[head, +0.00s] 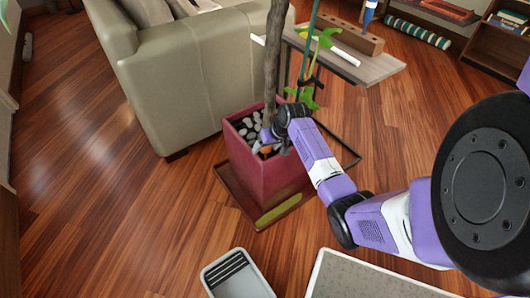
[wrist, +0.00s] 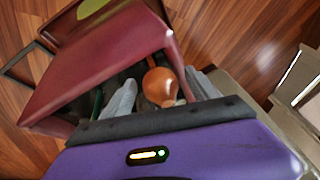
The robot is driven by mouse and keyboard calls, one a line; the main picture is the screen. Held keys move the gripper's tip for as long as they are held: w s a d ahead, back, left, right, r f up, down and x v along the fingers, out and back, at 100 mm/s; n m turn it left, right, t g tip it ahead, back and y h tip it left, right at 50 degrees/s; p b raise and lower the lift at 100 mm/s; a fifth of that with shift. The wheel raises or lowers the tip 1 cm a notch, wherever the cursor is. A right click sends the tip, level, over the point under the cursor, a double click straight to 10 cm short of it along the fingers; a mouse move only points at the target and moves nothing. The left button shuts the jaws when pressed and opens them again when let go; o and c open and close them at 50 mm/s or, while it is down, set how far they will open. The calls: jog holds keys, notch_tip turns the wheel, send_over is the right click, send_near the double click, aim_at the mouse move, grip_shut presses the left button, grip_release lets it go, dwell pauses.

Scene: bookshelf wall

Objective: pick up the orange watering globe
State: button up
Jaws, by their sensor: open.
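The orange watering globe (wrist: 160,86) shows in the wrist view inside the dark red planter (wrist: 100,58), with its rounded end up and its lower part hidden. My gripper (wrist: 159,97) is open, with pale grey shapes that look like its fingers on both sides of the globe. I cannot tell whether they touch it. In the head view, a small bit of the orange globe (head: 266,149) shows beside my gripper (head: 271,138), which reaches down into the planter (head: 268,178) from the right. My wrist hides the rest there.
A tree trunk (head: 274,45) rises from the planter, among grey pebbles (head: 248,128). A beige armchair (head: 200,70) stands close behind left. A low table (head: 350,62) with a wooden block (head: 345,36) is behind right. A grey bin (head: 237,275) stands in front. The left floor is clear.

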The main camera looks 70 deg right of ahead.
jog(key=shift+w+d+f, duration=0.1)
jog(key=shift+w+f, duration=0.05)
jog(key=shift+f, duration=0.25)
jog(key=c, duration=1.4)
jog(key=shift+c, duration=0.3)
jog(key=shift+r, duration=0.1)
